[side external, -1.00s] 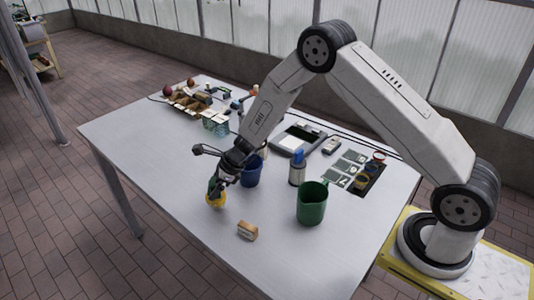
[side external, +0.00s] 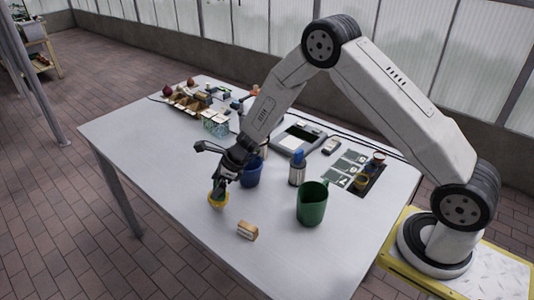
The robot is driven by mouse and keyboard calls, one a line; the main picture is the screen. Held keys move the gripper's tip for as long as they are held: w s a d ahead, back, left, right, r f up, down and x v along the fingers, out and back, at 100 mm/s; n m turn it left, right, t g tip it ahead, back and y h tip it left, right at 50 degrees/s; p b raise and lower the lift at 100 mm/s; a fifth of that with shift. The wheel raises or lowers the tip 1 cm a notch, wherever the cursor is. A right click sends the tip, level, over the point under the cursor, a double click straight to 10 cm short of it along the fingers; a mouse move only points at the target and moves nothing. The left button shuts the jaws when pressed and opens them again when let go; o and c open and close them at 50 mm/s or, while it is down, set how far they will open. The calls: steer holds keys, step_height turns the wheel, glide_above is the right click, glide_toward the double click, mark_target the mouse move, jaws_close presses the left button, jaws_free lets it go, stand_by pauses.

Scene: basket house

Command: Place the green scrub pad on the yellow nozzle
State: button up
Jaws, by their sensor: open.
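A small yellow thing (side external: 218,201), which may be the nozzle, is at the near left part of the table. It looks round with a dark middle, but it is too small to tell its shape. My gripper (side external: 219,193) points down right at it and is open, with its fingertips at or just above its top. I cannot tell whether they touch it. I cannot make out the green scrub pad; it may be hidden by the fingers or lie within the yellow thing.
A dark blue cup (side external: 252,172) stands close behind my gripper. A green mug (side external: 312,204), a blue-topped bottle (side external: 297,168) and a tan block (side external: 247,231) are to the right. A divided box (side external: 188,102) sits at the back left. The left of the table is clear.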

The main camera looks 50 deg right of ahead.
steer(key=v, duration=1.1)
stand_by(0.6)
steer(key=s+r+n+g+h, duration=0.1)
steer(key=s+r+n+h, duration=0.1)
steer(key=s+n, duration=0.8)
steer(key=s+d+r+n+g+h, duration=0.1)
steer(key=s+r+n+h, duration=0.1)
steer(key=s+n, duration=0.9)
steer(key=n, duration=0.6)
steer(key=shift+d+h, duration=0.25)
steer(key=shift+h, duration=0.15)
steer(key=shift+r, duration=0.15)
